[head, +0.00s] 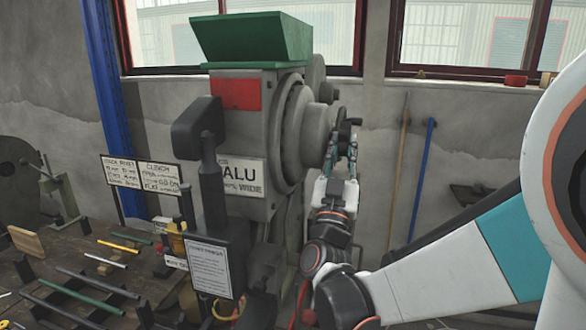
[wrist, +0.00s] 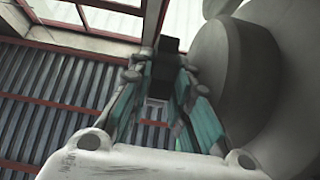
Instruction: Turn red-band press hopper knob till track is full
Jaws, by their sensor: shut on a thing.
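The grey press (head: 236,130) carries a red band (head: 236,94) below a green hopper (head: 252,38). On the right side of the press are round grey housings and a small dark knob (head: 354,121). My gripper (head: 343,141) reaches up to the knob from below, with teal fingers on either side of it. In the wrist view my gripper (wrist: 161,76) is closed around a dark piece, and the block-like end of the knob (wrist: 169,44) shows beyond the fingertips. I cannot make out the rivet track or how full it is.
A dark lever head (head: 197,128) and a notice sign (head: 209,266) stand in front of the press. A workbench (head: 70,255) with several rods is at the left. A blue pole (head: 422,180) leans on the wall at right. A large round housing (wrist: 225,75) is close beside my fingers.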

